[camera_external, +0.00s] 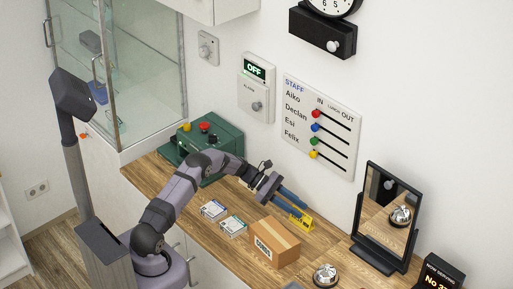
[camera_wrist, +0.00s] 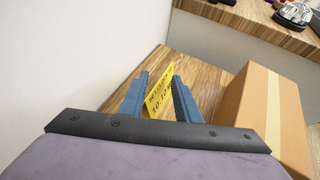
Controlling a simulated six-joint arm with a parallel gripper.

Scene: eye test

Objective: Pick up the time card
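Two small flat cards lie on the wooden counter, one with a blue band (camera_external: 213,209) and one with a teal band (camera_external: 233,226). Their print is too small to read, so I cannot tell which is the time card. My gripper (camera_external: 299,205) is to their right, pointing down and right at a small yellow sign (camera_external: 302,220). In the wrist view, my gripper's blue fingers (camera_wrist: 160,76) are apart, and the yellow sign (camera_wrist: 159,92) with black print about a clock shows between them. I cannot tell whether they touch it. Neither card shows there.
A cardboard box (camera_external: 275,243) stands close by the gripper, also in the wrist view (camera_wrist: 264,112). A green machine (camera_external: 214,151) is at the back left. A bell (camera_external: 325,275) and a black-framed mirror (camera_external: 388,215) stand on the right. The wall is behind.

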